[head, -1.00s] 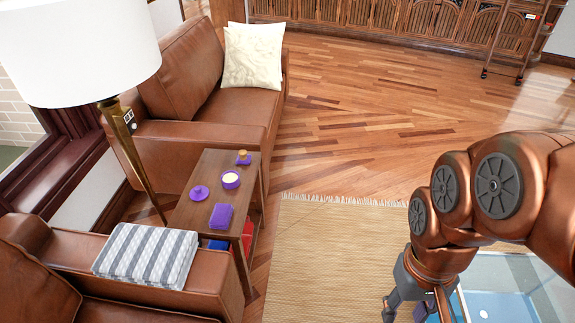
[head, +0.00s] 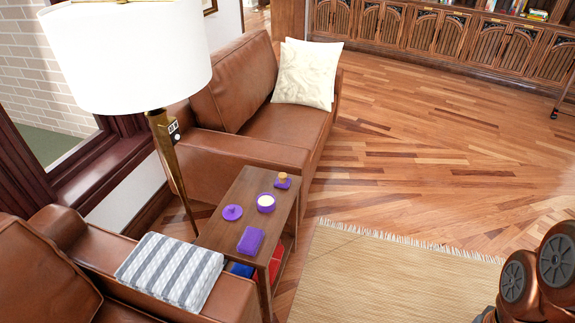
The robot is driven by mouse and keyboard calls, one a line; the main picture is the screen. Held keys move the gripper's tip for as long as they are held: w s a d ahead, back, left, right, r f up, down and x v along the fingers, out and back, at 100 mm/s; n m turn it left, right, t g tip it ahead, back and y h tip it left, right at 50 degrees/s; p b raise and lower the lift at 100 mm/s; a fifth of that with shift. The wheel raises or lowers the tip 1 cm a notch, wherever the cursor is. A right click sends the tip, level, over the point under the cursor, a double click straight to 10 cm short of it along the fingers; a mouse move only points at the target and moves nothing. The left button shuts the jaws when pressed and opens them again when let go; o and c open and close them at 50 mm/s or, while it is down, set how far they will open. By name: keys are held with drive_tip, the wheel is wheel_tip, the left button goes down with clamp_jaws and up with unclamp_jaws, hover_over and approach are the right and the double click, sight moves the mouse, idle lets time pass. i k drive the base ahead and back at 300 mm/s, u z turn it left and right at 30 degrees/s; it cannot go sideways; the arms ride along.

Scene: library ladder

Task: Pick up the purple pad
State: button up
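The purple pad is most likely the flat, rectangular purple block (head: 250,240) near the front end of the narrow wooden side table (head: 226,228). A round purple lid with a knob (head: 232,212), a purple cup with a pale top (head: 266,202) and a small purple piece with an orange-brown knob (head: 283,181) sit behind it on the same table. My arm shows at the lower right edge, well to the right of the table. My gripper is out of view.
Brown leather armchairs stand behind (head: 243,135) and in front (head: 75,262) of the table. A striped folded blanket (head: 172,270) lies on the near armrest. A floor lamp (head: 125,55) rises left of the table. A woven rug (head: 385,275) and open wooden floor (head: 430,150) lie to the right.

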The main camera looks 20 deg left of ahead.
sight(282, 181)
drive_tip(key=u, duration=0.5)
drive_tip(key=i, duration=1.05)
drive_tip(key=u, duration=1.3)
drive_tip(key=i, duration=0.35)
drive_tip(key=u, duration=0.3)
